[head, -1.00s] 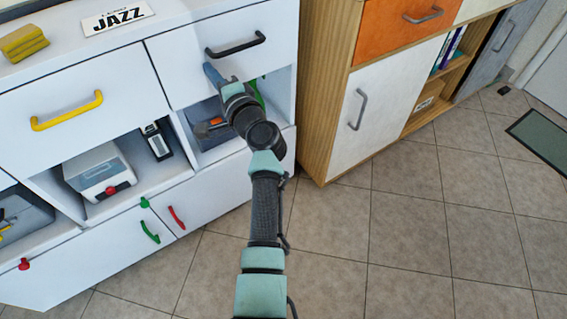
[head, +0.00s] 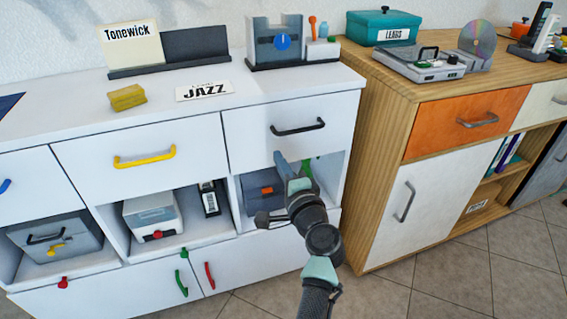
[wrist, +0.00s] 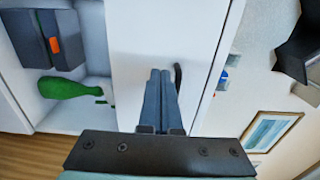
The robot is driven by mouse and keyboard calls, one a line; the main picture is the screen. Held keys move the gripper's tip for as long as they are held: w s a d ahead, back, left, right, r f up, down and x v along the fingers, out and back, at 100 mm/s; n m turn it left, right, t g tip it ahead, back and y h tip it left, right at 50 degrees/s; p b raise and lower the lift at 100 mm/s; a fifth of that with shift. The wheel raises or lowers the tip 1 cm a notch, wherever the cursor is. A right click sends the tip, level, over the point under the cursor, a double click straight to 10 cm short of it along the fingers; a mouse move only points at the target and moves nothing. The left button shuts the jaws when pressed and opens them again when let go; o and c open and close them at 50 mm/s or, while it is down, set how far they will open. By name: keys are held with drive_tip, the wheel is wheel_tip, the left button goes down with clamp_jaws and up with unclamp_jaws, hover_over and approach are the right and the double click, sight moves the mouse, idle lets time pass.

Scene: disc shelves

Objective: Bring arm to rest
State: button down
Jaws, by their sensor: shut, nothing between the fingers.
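My gripper (head: 279,157) is in front of the white cabinet (head: 355,95), just below the black handle (head: 298,129) of its right drawer. In the wrist view my gripper (wrist: 160,75) has its two fingers together and points at the white drawer front, with the black handle (wrist: 178,77) just beside the fingertips. Nothing is held. I cannot tell whether the fingers touch the drawer front. The drawer looks shut.
The cubby below holds a dark box (wrist: 60,48) with an orange part and a green bottle (wrist: 68,88). A wooden cabinet (head: 376,170) stands to the right. Tiled floor (head: 440,275) lies in front. A JAZZ sign (head: 204,91) lies on the white cabinet top.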

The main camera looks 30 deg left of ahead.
drive_tip(key=p+v, duration=0.1)
drive_tip(key=v, duration=0.6)
drive_tip(key=shift+s+d+f+p, duration=0.2)
drive_tip(key=shift+d+f+p, duration=0.05)
drive_tip(key=shift+d+p, duration=0.1)
drive_tip(key=w+d+r+n+t+h, duration=0.1)
drive_tip(key=d+r+n+t+h, duration=0.3)
drive_tip(key=r, duration=0.8)
drive_tip(key=w+d+r+n+t, duration=0.1)
drive_tip(key=d+r+n+t, duration=0.35)
drive_tip(key=r, duration=0.75)
drive_tip(key=s+d+r+t+h, duration=0.45)
drive_tip(key=s+d+r, duration=0.35)
drive_tip(key=r, duration=0.4)
drive_tip(key=s+d+r+t+h, duration=0.3)
drive_tip(key=s+d+r+h, duration=0.35)
drive_tip(key=s+r, duration=0.35)
wheel_tip(320, 180, up, 36)
drive_tip(key=w+p, duration=0.1)
drive_tip(key=p, duration=3.3)
drive_tip(key=shift+w+d+f+m+y+p, duration=0.15)
drive_tip(key=shift+w+d+m+y+p, duration=0.2)
drive_tip(key=shift+w+m+y+p, duration=0.1)
